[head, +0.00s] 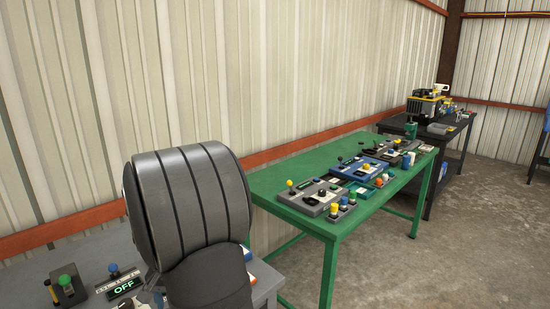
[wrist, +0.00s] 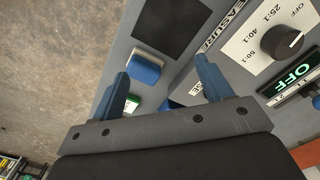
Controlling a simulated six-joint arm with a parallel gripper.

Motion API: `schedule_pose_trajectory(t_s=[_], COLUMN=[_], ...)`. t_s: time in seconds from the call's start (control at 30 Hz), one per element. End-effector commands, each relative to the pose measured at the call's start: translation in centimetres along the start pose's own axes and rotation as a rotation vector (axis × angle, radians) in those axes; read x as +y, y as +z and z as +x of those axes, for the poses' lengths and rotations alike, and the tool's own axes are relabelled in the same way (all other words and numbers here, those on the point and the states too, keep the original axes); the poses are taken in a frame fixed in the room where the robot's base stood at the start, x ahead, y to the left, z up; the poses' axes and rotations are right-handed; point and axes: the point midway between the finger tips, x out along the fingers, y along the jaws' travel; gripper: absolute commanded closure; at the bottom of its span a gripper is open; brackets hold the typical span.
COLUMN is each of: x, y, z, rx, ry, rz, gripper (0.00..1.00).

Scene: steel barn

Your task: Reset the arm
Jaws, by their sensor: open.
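My gripper (wrist: 162,66) shows in the wrist view with its two blue fingers spread apart and nothing between them in its hold. It is over a grey control panel (wrist: 118,62). A blue button or rocker (wrist: 146,66) with a pale edge and a small green part (wrist: 133,103) lie in view between and beside the fingers. I cannot tell whether the fingers touch the panel. In the head view my own grey arm link fills the lower left and hides the gripper.
The wrist view shows a dark screen (wrist: 165,28), a black dial (wrist: 283,42) and a lit OFF display (wrist: 295,78). In the head view, a green table (head: 290,180) with several control boxes stands right of the arm, a dark table (head: 430,135) beyond it. Concrete floor (head: 460,240) is clear at right.

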Motion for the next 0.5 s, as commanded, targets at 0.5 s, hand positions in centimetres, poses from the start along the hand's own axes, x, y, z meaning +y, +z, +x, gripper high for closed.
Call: schedule_pose_trajectory(t_s=[0.5], x=[8.5], y=[-1.6], z=[-3.2], rx=[0.001], ry=[-0.001], rz=[0.427], gripper=[0.28])
